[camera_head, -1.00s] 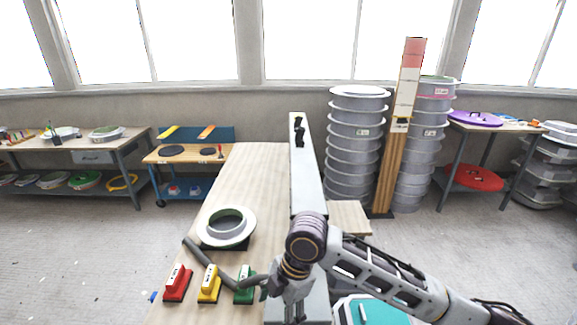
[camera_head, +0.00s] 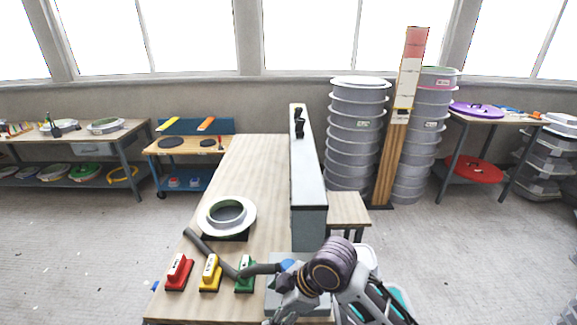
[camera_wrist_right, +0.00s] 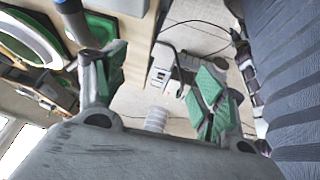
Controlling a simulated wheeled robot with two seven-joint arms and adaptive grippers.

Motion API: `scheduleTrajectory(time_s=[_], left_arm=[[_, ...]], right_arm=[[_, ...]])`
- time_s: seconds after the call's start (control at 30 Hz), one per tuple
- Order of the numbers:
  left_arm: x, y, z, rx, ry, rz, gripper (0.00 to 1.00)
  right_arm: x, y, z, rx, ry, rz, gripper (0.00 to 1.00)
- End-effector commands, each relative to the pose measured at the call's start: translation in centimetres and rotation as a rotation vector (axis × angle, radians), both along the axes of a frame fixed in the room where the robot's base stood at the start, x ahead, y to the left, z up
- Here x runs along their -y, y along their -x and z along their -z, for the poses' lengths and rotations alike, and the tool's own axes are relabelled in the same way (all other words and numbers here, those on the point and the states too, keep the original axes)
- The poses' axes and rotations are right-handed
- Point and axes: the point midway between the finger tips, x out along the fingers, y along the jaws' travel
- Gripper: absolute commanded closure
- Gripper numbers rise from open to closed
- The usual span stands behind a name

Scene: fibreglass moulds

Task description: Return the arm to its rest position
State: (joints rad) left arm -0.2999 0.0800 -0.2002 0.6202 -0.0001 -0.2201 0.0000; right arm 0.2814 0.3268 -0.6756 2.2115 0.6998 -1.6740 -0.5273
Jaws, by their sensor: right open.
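My right arm comes in from the lower right of the head view, bent over the near end of the wooden bench (camera_head: 262,165). My right gripper (camera_head: 288,305) is low in that view, at the bench's near right side. In the right wrist view the gripper (camera_wrist_right: 155,85) shows two fingers with green pads, spread apart with nothing between them. The floor shows beyond the gap. My left gripper is not in view.
A ring-shaped mould (camera_head: 245,222) lies on the bench. A tall narrow panel (camera_head: 309,170) edges the bench. Floor is clear at right (camera_head: 460,255).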

Motion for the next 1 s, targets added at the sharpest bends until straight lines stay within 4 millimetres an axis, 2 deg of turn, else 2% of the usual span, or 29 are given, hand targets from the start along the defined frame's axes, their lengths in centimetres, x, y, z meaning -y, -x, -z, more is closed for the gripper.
scheduleTrajectory(time_s=[0.47, 0.77, 1.0], left_arm=[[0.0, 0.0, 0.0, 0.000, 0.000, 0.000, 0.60], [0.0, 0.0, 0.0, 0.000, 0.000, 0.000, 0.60], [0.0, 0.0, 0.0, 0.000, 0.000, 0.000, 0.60]], right_arm=[[4.3, 0.0, 2.6, -0.081, -0.061, 0.380, 0.30], [8.6, 0.6, 5.0, -0.131, -0.063, 0.636, 0.30], [12.8, 1.8, 7.1, -0.168, -0.042, 0.842, 0.30]])
